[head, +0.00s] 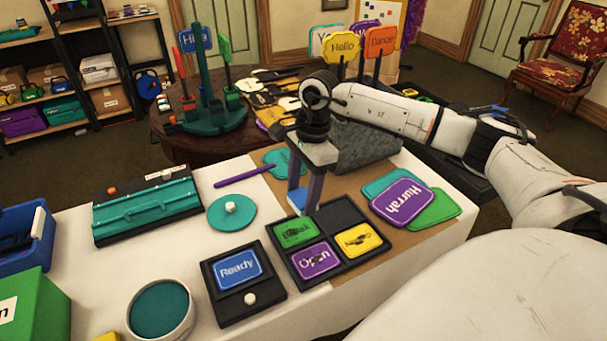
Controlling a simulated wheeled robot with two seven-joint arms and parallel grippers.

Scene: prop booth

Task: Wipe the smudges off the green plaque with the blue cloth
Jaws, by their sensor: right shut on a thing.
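My right gripper (304,207) points down over the back of a dark sectioned tray (334,284). It is shut on the blue cloth (296,199), of which only a small part shows by the fingers. The green plaque (291,238) lies in the tray's back left section, with dark marks over its lettering. The gripper and cloth are just behind this plaque; I cannot tell whether the cloth touches it. My left gripper is not in view.
The tray also holds a purple plaque (308,262) and a dark-marked yellow plaque (366,239); its back right section is empty. A blue "Ready" plaque (239,270) sits on a stand to the left. Loose plaques (396,205) lie to the right.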

